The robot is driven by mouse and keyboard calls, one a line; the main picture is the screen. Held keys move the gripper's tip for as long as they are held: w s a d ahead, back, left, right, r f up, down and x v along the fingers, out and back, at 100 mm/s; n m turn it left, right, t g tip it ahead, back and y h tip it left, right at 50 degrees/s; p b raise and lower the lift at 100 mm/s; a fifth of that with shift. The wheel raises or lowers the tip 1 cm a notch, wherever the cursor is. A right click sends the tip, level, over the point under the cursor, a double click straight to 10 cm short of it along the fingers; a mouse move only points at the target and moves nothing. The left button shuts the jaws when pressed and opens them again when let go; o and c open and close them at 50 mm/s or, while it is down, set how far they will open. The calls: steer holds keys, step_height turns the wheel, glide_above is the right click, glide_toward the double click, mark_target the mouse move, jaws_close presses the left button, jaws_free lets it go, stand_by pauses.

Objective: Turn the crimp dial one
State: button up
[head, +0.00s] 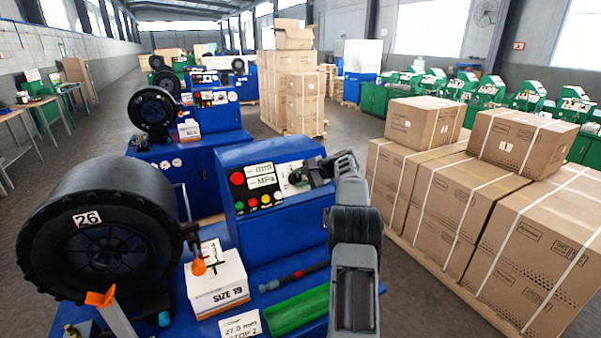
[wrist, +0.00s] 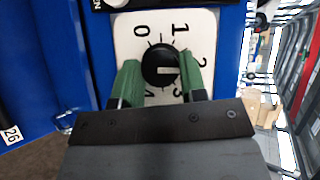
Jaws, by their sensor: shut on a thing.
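The crimp dial is a black knob (wrist: 159,64) on a white plate (wrist: 206,25) marked 0 to 4. Its pale pointer mark points right in the wrist view, toward the side of the 2 and 3; the exact setting is hard to tell. My gripper (wrist: 160,78) has a green finger on each side of the knob and is shut on it. The fingers partly cover the plate, and the 4 is half hidden. In the head view my gripper (head: 308,174) is at the right end of the blue control box (head: 270,220), and hides the knob.
A crimper head marked 26 (head: 110,235) stands at the left. Strapped cartons (head: 480,200) stand close on the right.

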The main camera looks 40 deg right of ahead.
steer(key=n, duration=0.1)
steer(key=n+g+p, duration=0.1)
steer(key=shift+w+r+n+g, duration=0.1)
steer(key=shift+r+n+g, duration=0.2)
steer(key=shift+n, duration=0.1)
steer(key=shift+f+n+g+h+p, duration=0.1)
steer(key=shift+n+g+h+p, duration=0.3)
steer(key=shift+n+g+h, duration=0.5)
steer(key=n+h, duration=0.1)
steer(key=n, duration=0.1)
steer(key=n+g+h, duration=0.1)
steer(key=n, duration=0.2)
steer(key=shift+w+a+g, duration=0.1)
steer(key=shift+a+g, duration=0.1)
steer(key=shift+g, duration=0.1)
steer(key=shift+n+h, duration=0.3)
steer(key=o, duration=0.9)
